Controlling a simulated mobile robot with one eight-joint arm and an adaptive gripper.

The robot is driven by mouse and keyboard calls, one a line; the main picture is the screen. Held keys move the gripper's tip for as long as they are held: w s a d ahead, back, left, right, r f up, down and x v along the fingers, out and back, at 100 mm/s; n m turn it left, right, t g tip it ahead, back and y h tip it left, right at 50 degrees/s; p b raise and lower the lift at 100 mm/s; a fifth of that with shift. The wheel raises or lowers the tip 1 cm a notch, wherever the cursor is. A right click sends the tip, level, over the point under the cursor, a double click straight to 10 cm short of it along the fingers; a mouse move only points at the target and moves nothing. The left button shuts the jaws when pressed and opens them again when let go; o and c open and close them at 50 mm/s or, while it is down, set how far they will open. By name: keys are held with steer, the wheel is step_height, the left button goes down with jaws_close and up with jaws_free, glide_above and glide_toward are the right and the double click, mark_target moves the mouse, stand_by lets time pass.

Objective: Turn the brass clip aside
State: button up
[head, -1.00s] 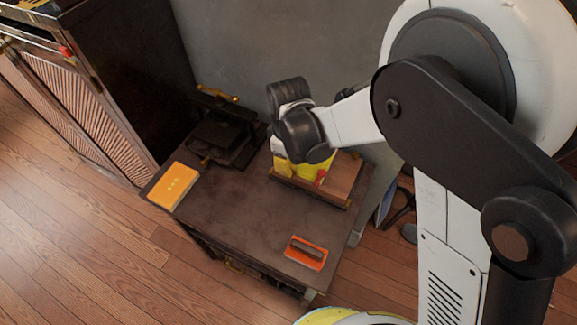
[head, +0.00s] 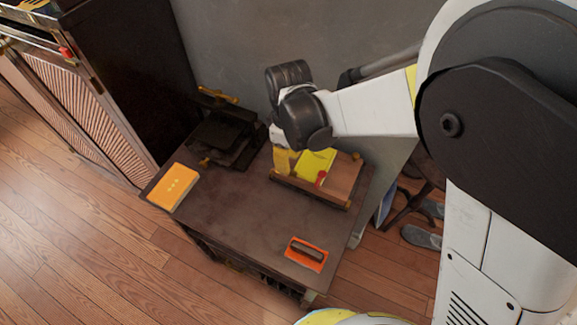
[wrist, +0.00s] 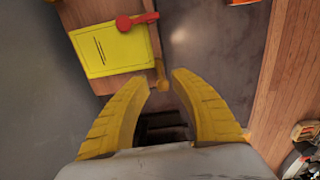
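A wooden board (head: 343,180) on the dark table carries a bright yellow plate (head: 316,163) and a red lever (head: 320,178). In the wrist view, the yellow plate (wrist: 112,50) has a thin dark slot, and the red lever (wrist: 137,21) lies over its edge. A small brass piece (wrist: 162,76), seemingly the brass clip, sits at the board's near edge. My gripper (wrist: 164,79) is open, its yellow fingertips on either side of the brass piece in the picture. I cannot tell if they touch it. In the head view, my gripper (head: 282,162) hangs over the board's left end.
A yellow-orange box (head: 173,187) lies at the table's left. A dark press-like device (head: 225,135) stands at the back left. The middle of the table (head: 240,215) is clear. A wall stands behind.

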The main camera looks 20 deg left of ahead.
step_height(320, 180, up, 8)
stand_by(0.5)
steer(key=w+d+r+m+t, duration=0.1)
steer(key=d+r+m, duration=0.2)
steer(key=d, duration=0.3)
steer(key=d+r+m+t+y, duration=0.1)
steer(key=d+r+m, duration=0.15)
steer(key=d, duration=0.35)
steer(key=w+d+r+m+t, duration=0.1)
steer(key=d+r+m, duration=0.15)
steer(key=d, duration=0.35)
steer(key=s+d+m+t, duration=0.2)
steer(key=s+d+m, duration=0.1)
steer(key=d, duration=0.6)
steer(key=s+d+r+m+t+h, duration=0.1)
steer(key=s+d+m, duration=0.3)
steer(key=d, duration=0.5)
steer(key=shift+s+r+m+t, duration=0.2)
steer(key=shift+m+t, duration=0.4)
steer(key=shift+m, duration=0.5)
